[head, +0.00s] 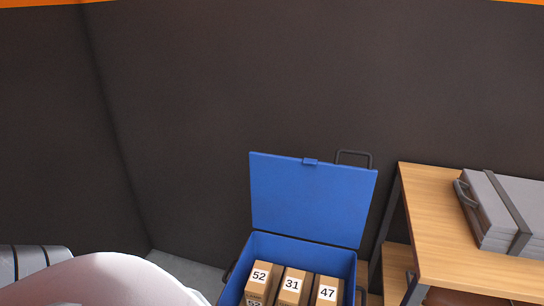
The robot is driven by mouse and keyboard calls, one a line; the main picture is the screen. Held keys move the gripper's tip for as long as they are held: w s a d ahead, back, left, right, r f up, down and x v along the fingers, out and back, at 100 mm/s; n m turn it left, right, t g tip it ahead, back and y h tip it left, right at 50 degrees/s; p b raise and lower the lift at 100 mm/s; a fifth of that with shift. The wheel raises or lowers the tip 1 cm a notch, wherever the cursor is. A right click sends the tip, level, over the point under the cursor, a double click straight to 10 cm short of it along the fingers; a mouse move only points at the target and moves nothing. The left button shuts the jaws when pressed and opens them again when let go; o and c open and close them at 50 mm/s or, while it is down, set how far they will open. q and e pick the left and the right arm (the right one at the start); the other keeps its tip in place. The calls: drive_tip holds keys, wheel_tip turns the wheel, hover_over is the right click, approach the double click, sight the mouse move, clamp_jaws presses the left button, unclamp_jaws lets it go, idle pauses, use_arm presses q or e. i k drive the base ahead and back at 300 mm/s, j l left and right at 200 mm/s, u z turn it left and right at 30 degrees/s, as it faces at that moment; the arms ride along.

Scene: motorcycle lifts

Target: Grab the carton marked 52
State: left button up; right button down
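The carton marked 52 (258,280) is a small brown box with a white number label on top. It stands at the left in an open blue box (305,246), beside the carton marked 31 (292,285) and the carton marked 47 (327,291). The bottom picture edge cuts off the lower part of the cartons and the blue box. The blue lid (312,199) stands up at the back. Neither of my grippers shows in the head view.
A wooden-topped table (432,232) stands right of the blue box, with a grey case (490,205) on it. Dark walls (190,110) close off the back and left. A little grey floor (185,270) shows left of the box.

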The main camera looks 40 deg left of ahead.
sight(257, 290)
drive_tip(key=u, duration=1.1)
